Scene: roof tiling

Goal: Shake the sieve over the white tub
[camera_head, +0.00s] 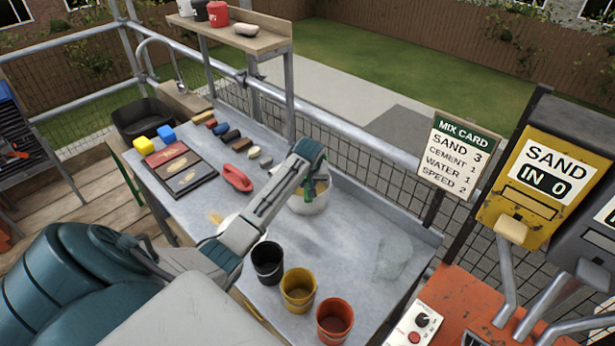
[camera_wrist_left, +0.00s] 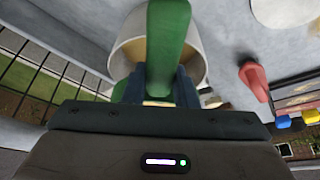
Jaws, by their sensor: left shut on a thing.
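My left gripper (camera_head: 312,178) is over the far right part of the grey bench. It is shut on a green handle (camera_wrist_left: 168,45), which I take to be the sieve's; green also shows below the gripper in the head view. A pale round vessel (camera_head: 310,203), which looks like the white tub, stands right under the gripper. In the left wrist view a pale round wall (camera_wrist_left: 128,50) shows behind the handle, with a brownish inside. The sieve's mesh is hidden, and I cannot tell whether the sieve touches the tub. My right gripper is not in view.
A white round thing (camera_head: 231,222) lies partly behind my left arm. Black (camera_head: 267,262), yellow (camera_head: 298,290) and red (camera_head: 333,322) buckets stand at the bench's near edge. A red tool (camera_head: 237,178) lies left of the tub. A shelf post (camera_head: 290,95) rises behind.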

